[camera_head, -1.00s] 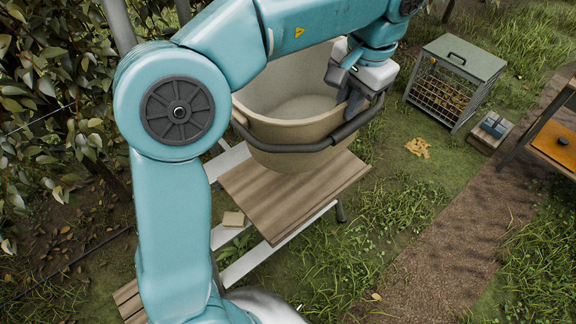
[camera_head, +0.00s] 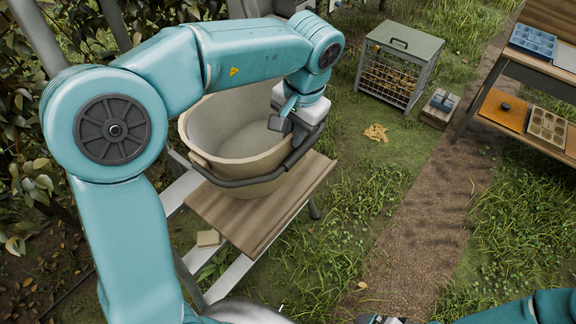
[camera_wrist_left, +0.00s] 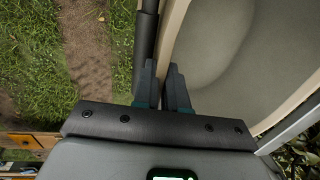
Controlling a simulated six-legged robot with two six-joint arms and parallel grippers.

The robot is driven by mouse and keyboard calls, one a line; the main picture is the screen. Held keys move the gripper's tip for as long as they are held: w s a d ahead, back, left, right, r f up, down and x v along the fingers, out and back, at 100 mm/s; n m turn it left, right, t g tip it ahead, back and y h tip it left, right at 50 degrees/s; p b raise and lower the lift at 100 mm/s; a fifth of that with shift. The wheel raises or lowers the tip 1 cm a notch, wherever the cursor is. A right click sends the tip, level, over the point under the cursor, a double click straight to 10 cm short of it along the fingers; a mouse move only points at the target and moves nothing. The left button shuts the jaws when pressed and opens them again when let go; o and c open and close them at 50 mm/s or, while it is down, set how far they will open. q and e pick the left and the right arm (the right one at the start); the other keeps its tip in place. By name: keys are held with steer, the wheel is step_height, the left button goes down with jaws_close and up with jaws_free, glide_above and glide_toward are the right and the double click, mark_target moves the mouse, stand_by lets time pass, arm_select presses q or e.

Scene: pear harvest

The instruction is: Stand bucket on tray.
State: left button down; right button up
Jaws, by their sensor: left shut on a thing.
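The beige bucket (camera_head: 226,125) is upright over the wooden board (camera_head: 225,218), which looks like the tray of a metal stand. The bucket's dark handle (camera_head: 238,183) hangs down across its near side. Its base covers the back part of the board; I cannot tell whether it touches. My left gripper (camera_head: 283,124) is shut on the bucket's right rim. In the left wrist view the fingers (camera_wrist_left: 163,88) straddle the rim (camera_wrist_left: 172,35), beside the handle. My right gripper (camera_head: 383,320) is only partly visible at the bottom edge.
A small block (camera_head: 208,238) lies on the stand's lower part. A wire-sided crate (camera_head: 398,72) stands on the grass behind, near a small box (camera_head: 439,107). A workbench (camera_head: 548,136) with trays is at right. A dirt path (camera_head: 420,235) runs between. Bushes stand at left.

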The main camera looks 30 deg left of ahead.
arm_select(q)
glide_above(292, 170)
step_height(292, 170, down, 7)
step_height(292, 170, down, 4)
steer(key=shift+s+d+r, duration=0.1)
steer(key=shift+d, duration=0.05)
steer(key=shift+d+f, duration=0.1)
steer(key=shift+f, duration=0.15)
steer(key=c, duration=1.2)
jaws_free()
steer(key=r, duration=0.4)
steer(key=d+r, duration=0.1)
steer(key=r, duration=0.7)
steer(key=shift+s+d, duration=0.1)
steer(key=shift+d, duration=0.25)
